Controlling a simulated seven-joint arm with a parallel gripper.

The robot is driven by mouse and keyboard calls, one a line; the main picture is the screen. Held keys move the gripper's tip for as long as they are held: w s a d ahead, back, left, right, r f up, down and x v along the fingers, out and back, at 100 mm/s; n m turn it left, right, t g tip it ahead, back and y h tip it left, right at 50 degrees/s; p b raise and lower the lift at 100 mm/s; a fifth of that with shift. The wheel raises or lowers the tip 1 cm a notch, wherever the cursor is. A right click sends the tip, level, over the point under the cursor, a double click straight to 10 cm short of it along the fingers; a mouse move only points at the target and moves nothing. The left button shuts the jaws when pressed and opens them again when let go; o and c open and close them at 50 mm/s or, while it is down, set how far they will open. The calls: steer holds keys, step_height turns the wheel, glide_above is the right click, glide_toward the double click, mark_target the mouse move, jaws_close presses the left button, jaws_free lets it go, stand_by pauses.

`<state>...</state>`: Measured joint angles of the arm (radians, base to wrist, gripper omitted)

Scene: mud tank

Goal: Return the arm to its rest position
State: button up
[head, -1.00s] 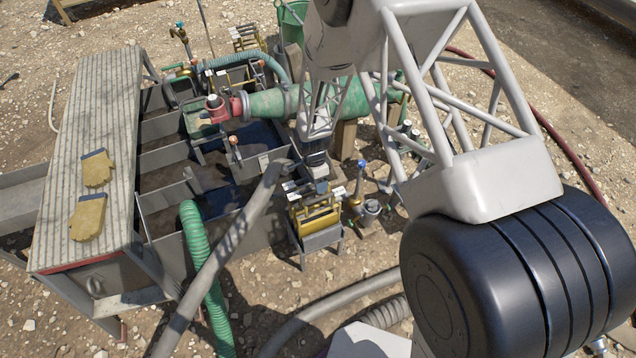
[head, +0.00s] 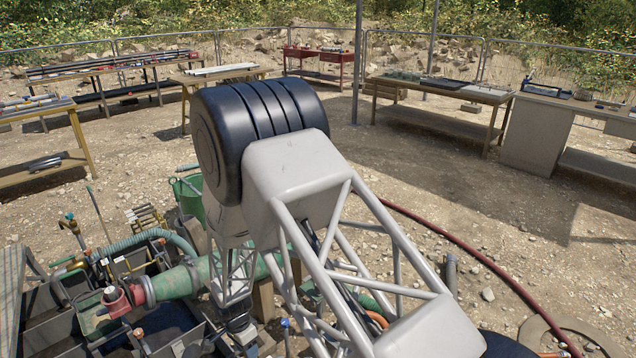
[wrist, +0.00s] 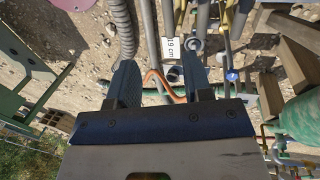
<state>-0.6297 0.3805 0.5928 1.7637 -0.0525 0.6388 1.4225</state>
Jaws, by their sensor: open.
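My gripper (wrist: 160,78) shows in the wrist view with its two dark fingers apart and nothing held between them. Beyond the fingertips are hoses, the ground and a white label reading "19 cm" (wrist: 174,45). In the head view my arm is bent, with its dark elbow high in the middle and the forearm running down to the lower left. The fingers are not clear in the head view; the arm's lower end is near the bottom edge.
The mud tank (head: 25,335) is at lower left with a green pipe (head: 175,283) and a ribbed hose (head: 150,238). A green bucket (head: 188,200) stands behind. A dark red hose (head: 470,240) crosses open gravel at right. Workbenches, including a red one (head: 318,62), line the fence.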

steer(key=s+d+r+n+t+y, duration=0.1)
steer(key=d+r, duration=0.6)
steer(key=r, duration=0.4)
steer(key=d+r+n, duration=0.2)
steer(key=d+r, duration=0.5)
steer(key=r, duration=0.3)
steer(key=s+d+r+n+t+y, duration=0.1)
steer(key=d+r, duration=0.6)
steer(key=r, duration=0.4)
steer(key=s+d+r+n+t, duration=0.1)
steer(key=s+d+r+n, duration=0.1)
steer(key=s+d+r, duration=0.8)
steer(key=s+d+r+n, duration=0.1)
steer(key=s+d+r, duration=0.2)
steer(key=s, duration=0.4)
steer(key=s+d+r+n+t, duration=0.1)
steer(key=s+d+r, duration=0.1)
steer(key=s+d, duration=0.4)
steer(key=shift+s+r+t, duration=0.3)
steer(key=shift+s+r, duration=0.1)
steer(key=shift+s, duration=0.1)
